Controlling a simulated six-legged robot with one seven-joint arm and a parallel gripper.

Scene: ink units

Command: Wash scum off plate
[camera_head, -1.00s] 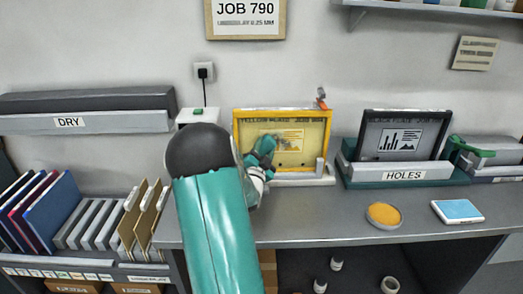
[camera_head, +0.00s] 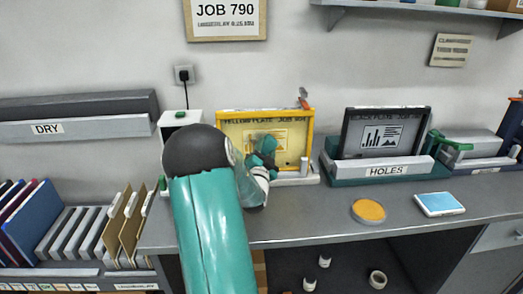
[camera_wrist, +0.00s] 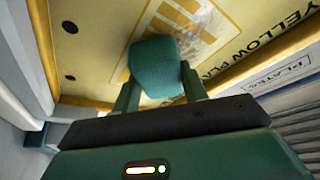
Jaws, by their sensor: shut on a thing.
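The yellow plate (camera_head: 293,138) stands upright in its stand at the back of the bench. It has dark print and a pale printed patch. In the wrist view the yellow plate (camera_wrist: 100,70) fills the top, with a whitish haze around the print; I cannot tell whether this is scum. In the wrist view my gripper (camera_wrist: 160,92) is shut on a rounded teal pad (camera_wrist: 155,62). The pad is at the plate's face and covers part of the print; contact is unclear.
A round orange-topped dish (camera_head: 368,211) and a blue-topped pad (camera_head: 440,204) lie on the bench (camera_head: 310,222). The DRY rack (camera_head: 90,131) is on the left wall.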

